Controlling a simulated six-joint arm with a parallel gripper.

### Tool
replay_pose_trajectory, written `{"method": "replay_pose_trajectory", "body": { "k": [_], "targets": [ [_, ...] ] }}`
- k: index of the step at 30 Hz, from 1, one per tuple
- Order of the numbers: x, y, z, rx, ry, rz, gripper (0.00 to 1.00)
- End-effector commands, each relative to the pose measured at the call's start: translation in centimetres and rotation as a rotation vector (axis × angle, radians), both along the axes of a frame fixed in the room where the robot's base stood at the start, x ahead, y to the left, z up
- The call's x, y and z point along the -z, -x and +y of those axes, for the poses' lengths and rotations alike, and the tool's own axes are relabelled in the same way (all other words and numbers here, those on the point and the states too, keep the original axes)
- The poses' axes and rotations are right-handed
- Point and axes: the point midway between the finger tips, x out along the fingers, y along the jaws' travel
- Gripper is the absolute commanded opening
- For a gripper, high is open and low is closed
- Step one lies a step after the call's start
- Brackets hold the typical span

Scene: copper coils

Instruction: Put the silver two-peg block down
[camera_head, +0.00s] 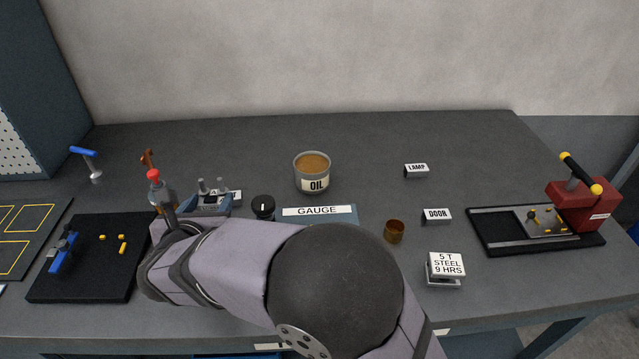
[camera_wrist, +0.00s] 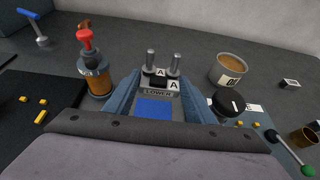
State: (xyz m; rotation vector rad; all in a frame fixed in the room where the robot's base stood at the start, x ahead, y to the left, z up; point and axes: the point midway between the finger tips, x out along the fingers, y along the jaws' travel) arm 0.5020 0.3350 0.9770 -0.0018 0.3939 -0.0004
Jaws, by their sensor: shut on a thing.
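The silver two-peg block (camera_wrist: 158,92) sits between the two blue-grey fingers of my gripper (camera_wrist: 160,84), which is shut on it. Its two metal pegs point up, and black-and-white "A" marks and a "LOWER" label show on it. In the head view the block's pegs (camera_head: 212,186) rise between the fingers of my gripper (camera_head: 210,203), left of the middle of the bench. The block looks upright. Its underside is hidden, so I cannot tell whether it touches the bench. A partly covered white label lies just behind it.
A red-topped bottle (camera_head: 156,190) stands close left of my gripper. A black knob (camera_head: 263,206), the GAUGE plate (camera_head: 318,213) and an OIL tin (camera_head: 312,173) are to the right. A black mat (camera_head: 85,280) with yellow pieces lies left. The back of the bench is mostly clear.

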Motion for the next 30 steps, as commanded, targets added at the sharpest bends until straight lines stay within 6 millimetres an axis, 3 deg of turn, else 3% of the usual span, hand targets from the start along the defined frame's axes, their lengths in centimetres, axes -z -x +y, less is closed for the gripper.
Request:
{"method": "replay_pose_trajectory", "body": {
  "k": [14, 23, 30],
  "targets": [
    [-10.4, -0.1, 0.0, 0.000, -0.009, -0.007, 0.14],
    [-10.1, -5.7, -3.0, -0.039, -0.013, 0.008, 0.14],
    [-10.0, -12.0, -8.2, -0.102, -0.020, 0.013, 0.14]
  ]
}}
